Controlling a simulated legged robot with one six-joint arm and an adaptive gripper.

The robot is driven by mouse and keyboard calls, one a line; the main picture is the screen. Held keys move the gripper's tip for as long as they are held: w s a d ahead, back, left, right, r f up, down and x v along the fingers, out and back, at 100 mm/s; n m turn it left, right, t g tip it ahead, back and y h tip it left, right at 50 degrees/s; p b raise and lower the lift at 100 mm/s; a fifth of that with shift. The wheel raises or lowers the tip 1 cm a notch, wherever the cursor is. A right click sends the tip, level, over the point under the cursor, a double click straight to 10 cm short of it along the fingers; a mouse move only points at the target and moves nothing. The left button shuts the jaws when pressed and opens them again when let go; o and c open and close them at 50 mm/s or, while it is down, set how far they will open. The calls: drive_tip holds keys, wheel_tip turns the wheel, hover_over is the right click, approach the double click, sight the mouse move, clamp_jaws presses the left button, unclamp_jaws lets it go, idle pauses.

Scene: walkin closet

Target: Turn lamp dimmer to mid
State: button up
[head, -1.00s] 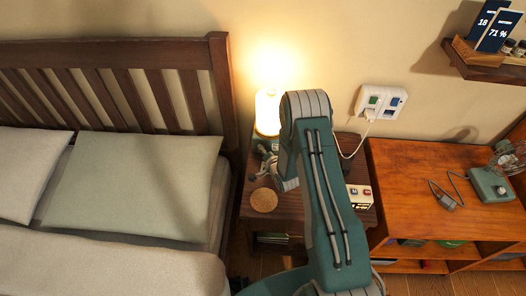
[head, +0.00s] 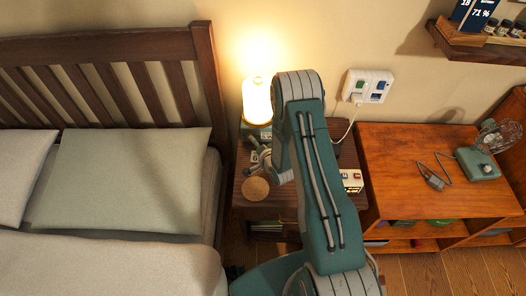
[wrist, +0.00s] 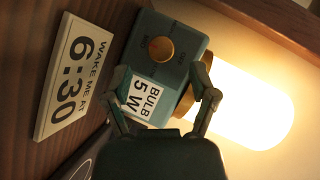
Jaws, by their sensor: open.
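The lit lamp (head: 257,100) stands on the dark nightstand (head: 290,210) beside the bed. In the wrist view its glowing bulb (wrist: 245,105) is at the right, above a teal base (wrist: 172,60). A white "BULB 5 W" label (wrist: 143,96) is below the knob. My gripper (wrist: 161,84) is open and empty, its fingers spread near the label, apart from the knob. In the head view my gripper (head: 258,158) is by the lamp base, partly hidden.
A "WAKE ME AT 6:30" card (wrist: 78,77) lies left of the lamp base. A round cork coaster (head: 255,189) is at the nightstand's front. A wall outlet (head: 367,86) with a plugged cord is behind my arm. A wooden cabinet (head: 410,170) stands right.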

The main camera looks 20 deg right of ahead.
drive_tip(key=v, duration=0.8)
drive_tip(key=shift+s+d, duration=0.1)
drive_tip(key=shift+s, duration=0.3)
drive_tip(key=shift+w+r, duration=0.2)
drive_tip(key=shift+r, duration=0.1)
wheel_tip(320, 180, up, 23)
drive_tip(key=d+n+g+h, duration=0.1)
drive_tip(key=n+g+h, duration=0.25)
drive_tip(key=n, duration=0.25)
drive_tip(key=s+a+r+n+g, duration=0.2)
drive_tip(key=s+r, duration=0.5)
drive_tip(key=s, duration=0.5)
drive_tip(key=s+a+r+n+g, duration=0.2)
drive_tip(key=s+r, duration=0.5)
drive_tip(key=s, duration=0.6)
drive_tip(key=shift+r+n+g+y, duration=0.15)
drive_tip(key=shift+n+g+y, duration=0.25)
drive_tip(key=shift+n, duration=0.4)
drive_tip(key=shift+s, duration=0.15)
